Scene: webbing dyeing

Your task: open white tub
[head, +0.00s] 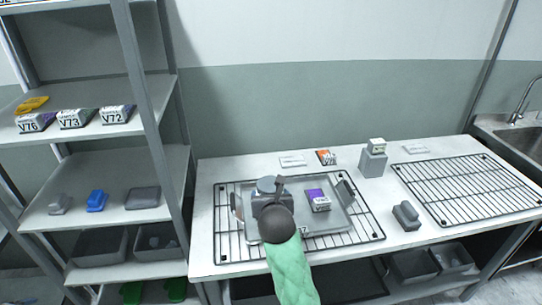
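One of my arms, in a green sleeve, comes in from the bottom, slightly right of centre. I take it as my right arm. Its gripper (279,184) is over the left part of a grey tray (334,228). A round, pale grey top (266,184) shows just beyond the gripper; it may be the tub. The wrist hides most of what is under it, so I cannot tell whether the fingers are shut on anything. A small pale rounded thing (237,205) shows at the tray's left edge. A purple-and-white packet (318,200) lies in the tray. My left gripper is out of view.
The tray rests on a black wire rack (228,246). A second rack (470,190) lies empty at the right. A grey device (373,163) and a dark grey block (407,215) stand between them. An orange-and-white packet (326,157) lies behind. Shelves (150,215) stand left.

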